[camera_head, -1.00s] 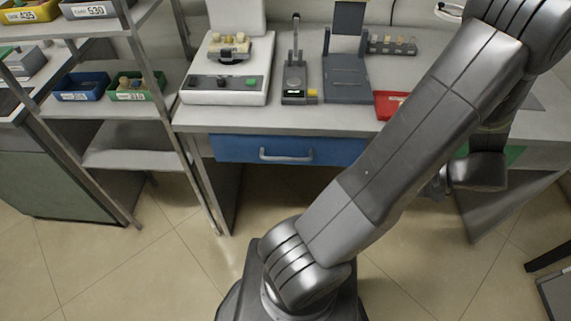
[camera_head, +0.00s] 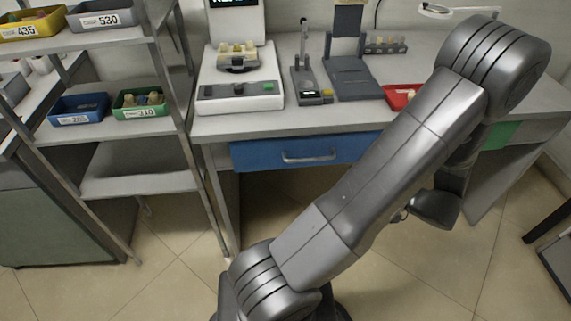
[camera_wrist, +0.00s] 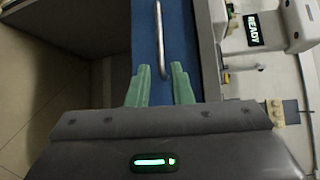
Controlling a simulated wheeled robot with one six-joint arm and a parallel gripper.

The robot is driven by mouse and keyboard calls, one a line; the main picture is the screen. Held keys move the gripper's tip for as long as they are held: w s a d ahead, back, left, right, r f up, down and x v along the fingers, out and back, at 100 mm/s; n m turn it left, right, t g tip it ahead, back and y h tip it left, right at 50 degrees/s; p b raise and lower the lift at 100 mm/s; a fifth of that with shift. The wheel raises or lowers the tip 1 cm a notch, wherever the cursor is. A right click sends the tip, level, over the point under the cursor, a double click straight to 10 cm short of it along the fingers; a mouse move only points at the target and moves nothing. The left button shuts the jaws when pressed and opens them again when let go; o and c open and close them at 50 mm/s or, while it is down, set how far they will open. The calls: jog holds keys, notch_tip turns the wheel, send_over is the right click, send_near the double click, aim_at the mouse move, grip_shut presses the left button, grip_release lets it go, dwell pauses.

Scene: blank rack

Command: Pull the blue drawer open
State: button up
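The blue drawer (camera_head: 340,150) sits under the bench top, its front flush and shut; my arm covers its right part in the head view. The handle's lower end appears between the fingertips; whether the bar is at finger depth I cannot tell. In the head view the fingers are hidden behind my arm.
The bench top (camera_head: 300,122) carries a white device (camera_head: 240,95), a grey stand (camera_head: 355,80) and a red tray (camera_head: 397,96). A metal shelf rack (camera_head: 140,180) with bins stands close on the left. A green drawer front (camera_head: 502,134) shows at right. Floor before the bench is open.

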aim_at(312, 159)
jog(key=x, duration=1.4)
jog(key=shift+s+a+f, duration=0.1)
jog(key=shift+a, duration=0.1)
grip_shut()
